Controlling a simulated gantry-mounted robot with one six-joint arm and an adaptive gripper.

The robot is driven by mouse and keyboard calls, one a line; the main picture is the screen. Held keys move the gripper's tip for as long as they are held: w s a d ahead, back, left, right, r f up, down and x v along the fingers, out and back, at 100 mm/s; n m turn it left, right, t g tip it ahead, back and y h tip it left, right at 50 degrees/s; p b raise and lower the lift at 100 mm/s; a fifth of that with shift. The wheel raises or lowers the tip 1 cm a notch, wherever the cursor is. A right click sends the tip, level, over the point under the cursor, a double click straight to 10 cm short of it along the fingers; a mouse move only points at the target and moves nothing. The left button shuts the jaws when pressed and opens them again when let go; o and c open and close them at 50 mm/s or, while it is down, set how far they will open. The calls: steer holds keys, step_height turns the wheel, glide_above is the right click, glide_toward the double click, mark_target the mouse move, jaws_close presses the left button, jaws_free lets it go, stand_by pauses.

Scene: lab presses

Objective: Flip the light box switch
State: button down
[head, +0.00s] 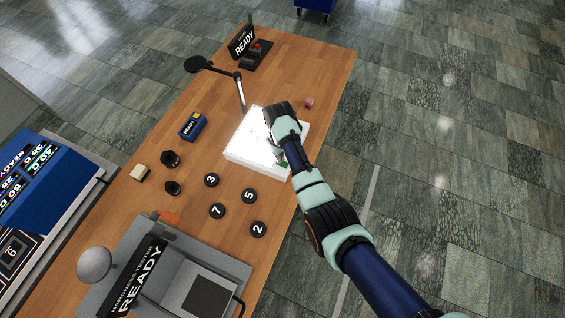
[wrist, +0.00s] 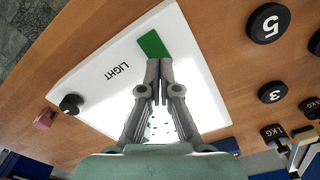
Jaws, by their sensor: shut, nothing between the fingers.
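The light box (head: 238,151) is a flat white slab with a bright top, and in the wrist view it (wrist: 85,80) carries the word LIGHT. A green rectangular patch (wrist: 153,43), possibly the switch, lies near its upper edge there. A round black knob (wrist: 70,104) sits at the box's left end. My gripper (wrist: 160,64) is shut and empty, its fingertips over the box at the lower edge of the green patch. I cannot tell whether they touch it. In the head view my arm hides much of the box's right side and the fingertips.
Black numbered discs (head: 249,196) lie near the box. A lamp (head: 240,90) stands just behind it. A pink block (head: 309,102) is beyond its far end. A hardness tester (head: 175,275) fills the near table end.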

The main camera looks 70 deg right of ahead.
steer(key=shift+f+b, duration=0.7)
steer(key=shift+f, duration=0.35)
steer(key=shift+r, duration=0.1)
step_height(320, 180, up, 7)
steer(key=p, duration=0.7)
stand_by(0.3)
stand_by(0.4)
